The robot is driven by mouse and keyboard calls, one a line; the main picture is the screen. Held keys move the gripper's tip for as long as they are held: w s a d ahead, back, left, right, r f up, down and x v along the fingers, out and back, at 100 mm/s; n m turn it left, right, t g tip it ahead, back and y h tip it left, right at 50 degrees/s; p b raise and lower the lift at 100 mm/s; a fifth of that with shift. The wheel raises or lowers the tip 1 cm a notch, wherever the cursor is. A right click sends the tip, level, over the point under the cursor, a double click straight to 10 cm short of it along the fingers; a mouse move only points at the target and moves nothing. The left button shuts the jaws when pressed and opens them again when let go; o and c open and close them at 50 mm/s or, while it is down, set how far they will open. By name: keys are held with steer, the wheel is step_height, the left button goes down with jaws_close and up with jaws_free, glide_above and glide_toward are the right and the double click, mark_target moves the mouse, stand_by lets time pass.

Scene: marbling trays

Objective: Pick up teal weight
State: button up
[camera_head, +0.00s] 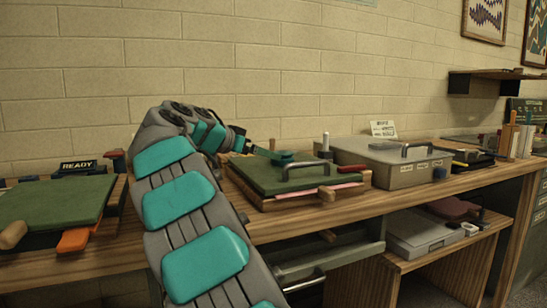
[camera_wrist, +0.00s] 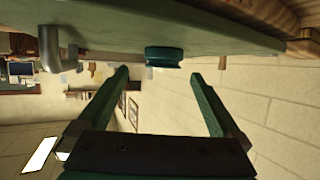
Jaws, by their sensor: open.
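The teal weight (camera_head: 284,155) is a small, short round piece on the green-topped board (camera_head: 262,176), near its back edge. In the wrist view, which is upside down, the weight (camera_wrist: 164,57) sits on the green surface (camera_wrist: 190,37), just beyond and between my two fingertips. My gripper (camera_wrist: 159,78) is open and empty, with its fingers apart on either side of the line to the weight. In the head view my gripper (camera_head: 262,152) reaches in from the left, low over the board, close to the weight. Any contact between finger and weight cannot be told.
A metal handle (camera_head: 308,164) stands on the same board, also in the wrist view (camera_wrist: 50,48). A grey metal case (camera_head: 405,174) stands to the right. Another green board (camera_head: 60,201) lies at the left. The brick wall (camera_head: 300,60) is close behind the bench.

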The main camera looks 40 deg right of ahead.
steer(key=shift+w+d+f, duration=0.3)
steer(key=shift+w+d, duration=0.1)
steer(key=shift+d, duration=0.3)
steer(key=p+x, duration=0.1)
steer(key=x, duration=0.5)
steer(key=shift+w+d+p, duration=0.1)
steer(key=shift+d+p, duration=0.15)
steer(key=shift+p, duration=0.05)
jaws_close()
